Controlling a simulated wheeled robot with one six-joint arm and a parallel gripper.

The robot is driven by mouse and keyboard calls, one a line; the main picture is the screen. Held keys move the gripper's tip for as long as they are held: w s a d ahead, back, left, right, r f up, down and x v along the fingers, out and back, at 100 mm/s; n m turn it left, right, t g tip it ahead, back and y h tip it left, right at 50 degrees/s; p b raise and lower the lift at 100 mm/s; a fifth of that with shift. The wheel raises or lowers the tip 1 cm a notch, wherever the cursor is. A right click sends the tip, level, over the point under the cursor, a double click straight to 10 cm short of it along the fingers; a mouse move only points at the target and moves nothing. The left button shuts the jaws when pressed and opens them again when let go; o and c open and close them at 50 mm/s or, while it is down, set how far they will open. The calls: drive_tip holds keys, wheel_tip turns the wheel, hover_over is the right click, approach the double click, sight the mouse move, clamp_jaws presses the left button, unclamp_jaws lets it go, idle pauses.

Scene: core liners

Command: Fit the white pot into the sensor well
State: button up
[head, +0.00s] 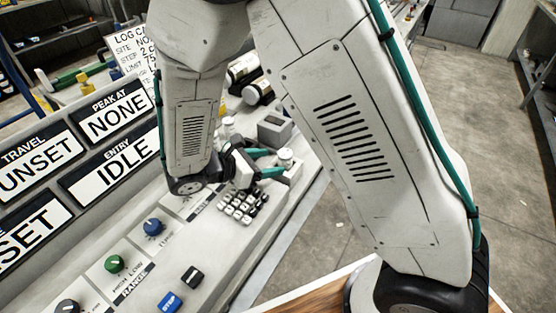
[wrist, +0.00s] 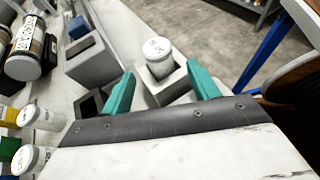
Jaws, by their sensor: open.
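A white pot (wrist: 158,50) with a marked lid stands in a square light-grey holder (wrist: 176,88), its upper part showing above the rim. The pot also shows in the head view (head: 285,155). My gripper (wrist: 161,72) is open, with one teal finger on each side of the pot and visible gaps to it. In the head view my gripper (head: 268,162) reaches toward the pot from the left. A grey block (wrist: 90,58) and a dark square opening (wrist: 90,104) lie to the left in the wrist view. I cannot tell which of these is the sensor well.
Other white-lidded pots (wrist: 40,117) and a dark labelled cylinder (wrist: 28,45) are at the left in the wrist view. A keypad (head: 242,204) and knobs (head: 153,227) sit on the console below my gripper. The console edge drops to open floor (head: 320,220) at right.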

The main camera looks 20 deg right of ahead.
drive_tip(key=shift+v, duration=1.5)
drive_tip(key=s+d+r+m+y, duration=0.6)
drive_tip(key=s+r+m, duration=0.3)
drive_tip(key=s+m, duration=0.1)
drive_tip(key=s+d+r+m+g+y, duration=0.1)
drive_tip(key=s+d+r+m+y, duration=0.4)
drive_tip(key=s+r+m, duration=0.5)
drive_tip(key=shift+s+d+y, duration=0.25)
drive_tip(key=shift+d+y, duration=0.15)
drive_tip(key=shift+y, duration=0.8)
